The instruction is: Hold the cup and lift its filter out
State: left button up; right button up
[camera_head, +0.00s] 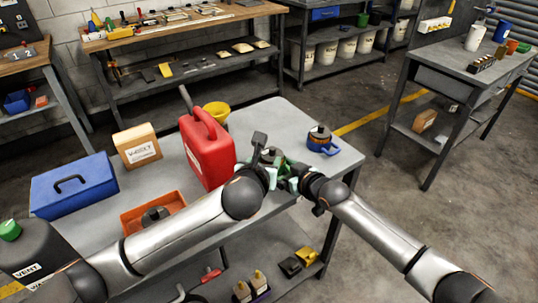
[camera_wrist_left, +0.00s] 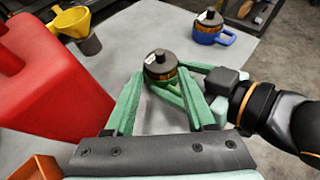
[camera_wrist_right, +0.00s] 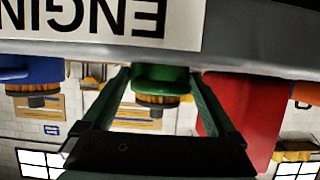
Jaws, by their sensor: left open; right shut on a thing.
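A green cup (camera_wrist_right: 160,78) holds an orange pleated filter (camera_wrist_right: 160,99) with a dark cap. The right wrist view shows it upside down. My right gripper (camera_wrist_right: 160,72) is shut on the green cup, a finger on each side. In the left wrist view the filter (camera_wrist_left: 161,67) shows from above, still in the cup. My left gripper (camera_wrist_left: 158,85) is open, its fingers to either side of the filter's cap. In the head view my left gripper (camera_head: 272,168) and right gripper (camera_head: 288,180) meet near the table's front edge and mostly hide the cup.
A red jerrycan (camera_head: 208,155) stands close left of my grippers, a yellow funnel (camera_head: 216,112) behind it. A blue cup with a filter (camera_head: 322,143) stands behind to the right. An orange tray (camera_head: 148,213), a cardboard box (camera_head: 137,146) and a blue toolbox (camera_head: 75,187) are further left.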

aim_at(271, 151)
pick_arm(q)
jog(key=shift+x, duration=4.3)
grip_shut()
